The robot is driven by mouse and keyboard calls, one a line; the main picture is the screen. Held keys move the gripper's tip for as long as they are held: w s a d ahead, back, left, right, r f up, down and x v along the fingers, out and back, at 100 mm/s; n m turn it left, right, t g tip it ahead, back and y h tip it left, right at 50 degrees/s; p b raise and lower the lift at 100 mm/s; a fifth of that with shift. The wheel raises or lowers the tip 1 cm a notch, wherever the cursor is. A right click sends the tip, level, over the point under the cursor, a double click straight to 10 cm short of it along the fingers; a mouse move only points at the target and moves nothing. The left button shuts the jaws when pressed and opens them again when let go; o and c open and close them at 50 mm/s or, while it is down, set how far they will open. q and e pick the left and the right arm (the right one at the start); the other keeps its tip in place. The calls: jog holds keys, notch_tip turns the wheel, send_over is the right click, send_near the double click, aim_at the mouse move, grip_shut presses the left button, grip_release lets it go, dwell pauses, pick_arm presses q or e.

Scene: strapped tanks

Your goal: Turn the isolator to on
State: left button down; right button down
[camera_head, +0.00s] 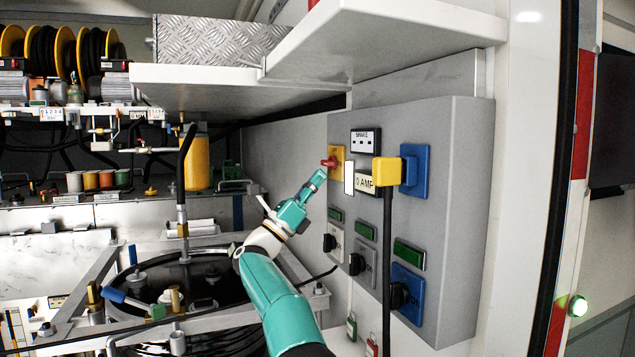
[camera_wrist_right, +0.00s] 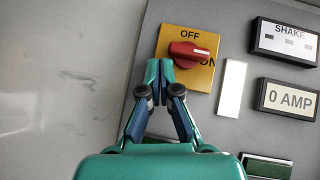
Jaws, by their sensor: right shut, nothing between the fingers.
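The isolator is a yellow square plate (camera_wrist_right: 186,75) with a red rotary handle (camera_wrist_right: 189,53) at the upper left of a grey panel. OFF is printed above the handle and ON at its right, partly covered by it. The handle lies nearly level, its right end over the ON lettering. In the head view the red handle (camera_head: 329,162) is just above my right gripper (camera_head: 319,178). In the right wrist view my right gripper (camera_wrist_right: 160,66) is shut and empty, its tips at the plate's left edge, just left of the handle; contact is unclear. My left gripper is out of view.
Right of the isolator are a SHAKE label (camera_head: 366,141), a 0 AMP label (camera_head: 364,183) and a yellow plug (camera_head: 386,171) in a blue socket (camera_head: 415,170), its black cable hanging down. Black knobs (camera_head: 399,295) sit lower. A white shelf (camera_head: 400,35) overhangs the panel.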

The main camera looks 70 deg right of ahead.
jog(key=w+a+f+b, duration=0.2)
jog(key=f+b, duration=0.1)
jog(key=f, duration=0.2)
jog(key=w+a+f+b, duration=0.2)
jog(key=w+f+b, duration=0.1)
jog(key=f+b, duration=0.1)
jog(key=shift+w+a+f, duration=0.25)
jog(key=shift+w+f, duration=0.05)
jog(key=shift+f, duration=0.55)
